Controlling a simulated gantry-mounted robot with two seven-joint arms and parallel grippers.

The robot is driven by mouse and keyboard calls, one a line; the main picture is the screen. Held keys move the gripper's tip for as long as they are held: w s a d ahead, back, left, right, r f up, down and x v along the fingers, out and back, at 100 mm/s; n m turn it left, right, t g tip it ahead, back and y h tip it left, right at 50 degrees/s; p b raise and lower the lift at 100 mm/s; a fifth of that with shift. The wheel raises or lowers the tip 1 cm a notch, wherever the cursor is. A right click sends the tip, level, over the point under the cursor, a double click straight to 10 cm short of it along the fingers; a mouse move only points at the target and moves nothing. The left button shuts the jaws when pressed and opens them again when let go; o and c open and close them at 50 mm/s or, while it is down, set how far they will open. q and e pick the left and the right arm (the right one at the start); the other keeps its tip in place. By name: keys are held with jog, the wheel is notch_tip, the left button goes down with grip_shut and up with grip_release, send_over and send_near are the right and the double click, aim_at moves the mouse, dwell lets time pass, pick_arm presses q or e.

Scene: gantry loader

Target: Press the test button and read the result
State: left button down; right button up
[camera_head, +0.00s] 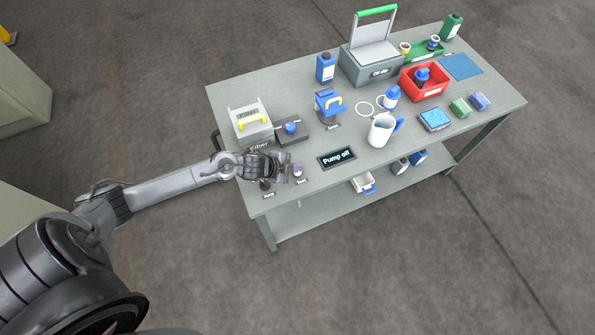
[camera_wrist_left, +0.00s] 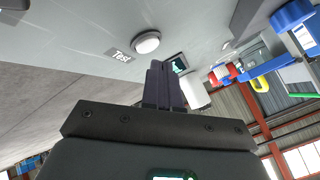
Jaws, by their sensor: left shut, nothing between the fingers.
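The test button (camera_head: 298,171) is a small round button near the front left of the workbench, with a "Test" label (camera_head: 302,181) beside it. In the left wrist view the button (camera_wrist_left: 146,42) is a pale disc in a dark ring, next to its label (camera_wrist_left: 121,56). My left gripper (camera_head: 284,171) is shut and empty, close beside the button in the head view. In the wrist view its fingers (camera_wrist_left: 163,85) appear apart from the button. The display (camera_head: 337,158) reads "Pump off". My right gripper is not in view.
Another dark knob (camera_head: 265,185) with a label stands left of the test button, partly by my gripper. A white jug (camera_head: 382,130) stands right of the display. The red bin (camera_head: 424,82) is farther back.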

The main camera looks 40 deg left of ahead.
aim_at(295, 174)
pick_arm(q)
jog(key=shift+f, duration=0.8)
dwell(0.8)
dwell(0.3)
jog(key=shift+r+p, duration=0.7)
jog(key=shift+r, duration=0.1)
jog(key=shift+r, duration=0.15)
notch_tip(295, 174, up, 5)
jog(key=p, duration=0.5)
dwell(0.6)
jog(key=shift+f, duration=0.2)
